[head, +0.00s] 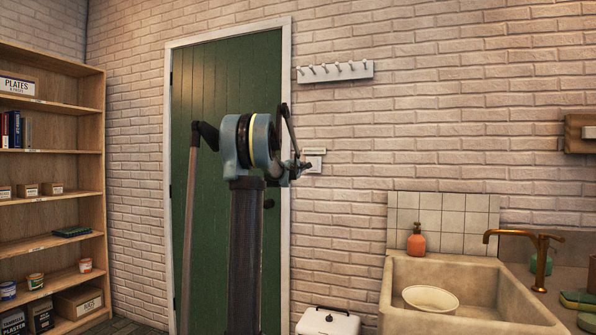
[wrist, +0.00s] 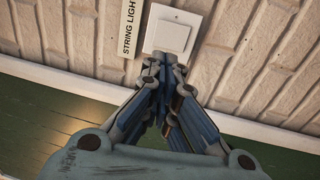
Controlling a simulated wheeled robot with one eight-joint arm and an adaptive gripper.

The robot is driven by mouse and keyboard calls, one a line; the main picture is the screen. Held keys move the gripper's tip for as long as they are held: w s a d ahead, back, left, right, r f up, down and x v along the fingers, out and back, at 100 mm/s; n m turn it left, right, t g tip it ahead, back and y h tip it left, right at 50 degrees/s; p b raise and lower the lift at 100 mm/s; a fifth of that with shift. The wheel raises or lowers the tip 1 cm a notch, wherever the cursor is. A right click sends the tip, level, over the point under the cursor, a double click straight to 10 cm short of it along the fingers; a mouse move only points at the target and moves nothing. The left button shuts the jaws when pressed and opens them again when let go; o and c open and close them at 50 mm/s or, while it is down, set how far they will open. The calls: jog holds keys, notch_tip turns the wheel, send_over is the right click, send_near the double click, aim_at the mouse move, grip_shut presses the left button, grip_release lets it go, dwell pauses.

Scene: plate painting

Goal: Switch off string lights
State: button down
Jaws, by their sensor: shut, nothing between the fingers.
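A white square wall switch (wrist: 172,37) shows at the top of the wrist view, with a label (wrist: 130,28) reading "STRING LIGH" beside it on the left. In the head view the switch (head: 314,165) is on the brick wall just right of the green door's frame, with the small label (head: 314,151) above it. My gripper (wrist: 163,72) is shut and empty, its fingertips at the lower edge of the switch plate. I cannot tell whether they touch it. In the head view my gripper (head: 303,168) partly covers the switch's left side.
The green door (head: 220,90) with a white frame stands behind my arm. A hook rail (head: 335,72) is above the switch. A stone sink (head: 480,300) with a bowl is at right, a white bin (head: 328,322) below. A wooden shelf (head: 50,190) stands at left.

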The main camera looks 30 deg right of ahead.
jog(key=x, duration=0.9)
jog(key=shift+d, duration=0.25)
jog(key=shift+w+d+r, duration=0.2)
jog(key=shift+w+d, duration=0.05)
jog(key=shift+w, duration=0.05)
jog(key=r+v, duration=0.3)
jog(key=v, duration=1)
jog(key=shift+s+a, duration=0.2)
jog(key=shift+a, duration=0.3)
